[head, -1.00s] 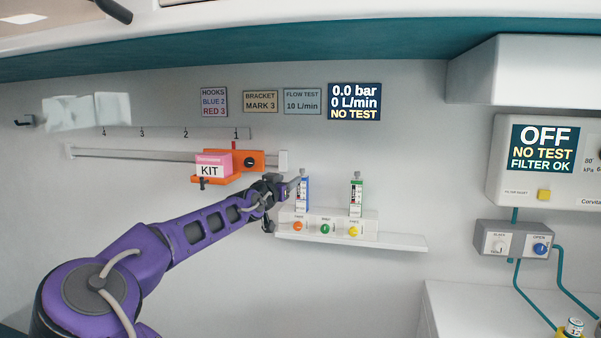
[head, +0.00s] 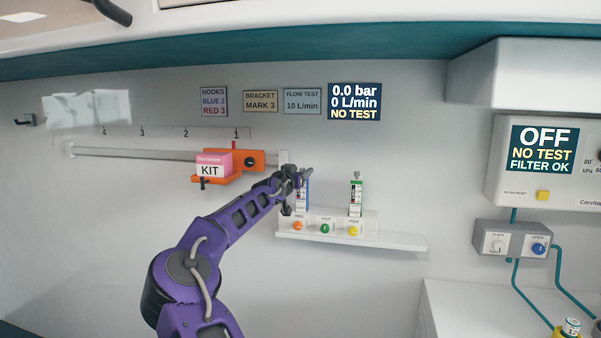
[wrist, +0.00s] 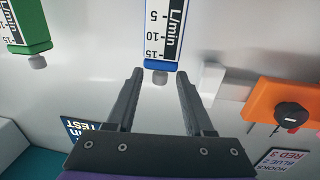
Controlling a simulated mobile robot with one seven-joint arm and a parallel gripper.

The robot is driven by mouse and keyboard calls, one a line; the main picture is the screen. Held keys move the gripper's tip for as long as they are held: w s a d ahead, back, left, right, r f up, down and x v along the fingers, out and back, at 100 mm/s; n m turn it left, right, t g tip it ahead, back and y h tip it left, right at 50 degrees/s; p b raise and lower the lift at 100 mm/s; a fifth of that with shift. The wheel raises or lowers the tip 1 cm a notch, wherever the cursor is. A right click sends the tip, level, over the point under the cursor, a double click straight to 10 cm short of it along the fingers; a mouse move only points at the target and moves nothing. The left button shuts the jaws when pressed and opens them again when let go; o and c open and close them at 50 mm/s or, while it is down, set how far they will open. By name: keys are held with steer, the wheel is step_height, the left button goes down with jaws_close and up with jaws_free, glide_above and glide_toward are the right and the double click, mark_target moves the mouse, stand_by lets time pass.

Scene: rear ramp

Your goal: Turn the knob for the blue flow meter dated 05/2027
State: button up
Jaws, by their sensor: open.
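The blue flow meter (head: 303,197) stands on the left of the wall shelf, partly hidden by my gripper (head: 300,178). The green flow meter (head: 356,197) stands to the right with a grey knob on top. It also shows in the wrist view (wrist: 28,35). No date is legible on either meter.
The shelf (head: 390,241) carries a panel with orange, green and yellow buttons below the meters. An orange bracket (head: 250,161) with a pink-and-white KIT box (head: 212,166) is on the rail, close left of my gripper. The wall display (head: 355,101) reads 0.0 bar, 0 L/min, NO TEST.

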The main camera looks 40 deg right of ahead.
jaws_close()
